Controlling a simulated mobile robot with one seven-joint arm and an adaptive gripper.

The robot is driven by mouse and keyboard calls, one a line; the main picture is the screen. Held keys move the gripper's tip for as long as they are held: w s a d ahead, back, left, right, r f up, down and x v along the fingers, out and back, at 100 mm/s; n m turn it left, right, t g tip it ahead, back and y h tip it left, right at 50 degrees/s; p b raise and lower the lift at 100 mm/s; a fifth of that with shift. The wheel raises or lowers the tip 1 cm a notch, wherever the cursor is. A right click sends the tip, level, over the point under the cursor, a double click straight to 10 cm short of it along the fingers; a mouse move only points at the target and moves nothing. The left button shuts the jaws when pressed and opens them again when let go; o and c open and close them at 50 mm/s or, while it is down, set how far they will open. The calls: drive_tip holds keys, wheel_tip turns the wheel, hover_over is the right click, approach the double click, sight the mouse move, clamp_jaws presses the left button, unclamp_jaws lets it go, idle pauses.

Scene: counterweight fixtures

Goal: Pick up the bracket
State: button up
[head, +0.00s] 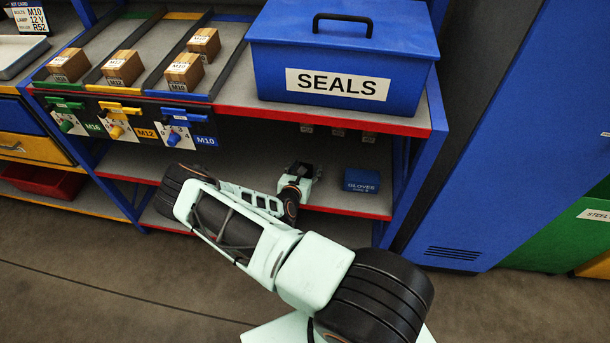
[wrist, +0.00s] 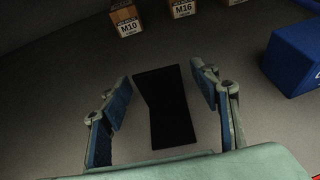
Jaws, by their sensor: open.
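The bracket (wrist: 168,110) looks like a black, bent plate lying on the grey lower shelf in the wrist view. My gripper (wrist: 163,84) is open, with one blue-padded finger on each side of the bracket and visible gaps between. The bracket's near end runs toward the pale edge of my gripper at the bottom of the picture. In the head view my gripper (head: 306,172) reaches into the lower shelf, under the upper one. I cannot make out the bracket in the head view. How high the fingers are above the shelf is hard to tell.
A blue gloves box (head: 361,181) stands right of my gripper. Small cardboard boxes (wrist: 126,19) line the back of the lower shelf. The upper shelf's red edge (head: 330,122) is overhead and carries a blue SEALS box (head: 345,55). A blue post (head: 405,195) stands at right.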

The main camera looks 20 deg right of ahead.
drive_tip(key=shift+c, duration=0.4)
drive_tip(key=shift+w, duration=0.1)
drive_tip(key=c, duration=1.4)
drive_tip(key=shift+r, duration=0.1)
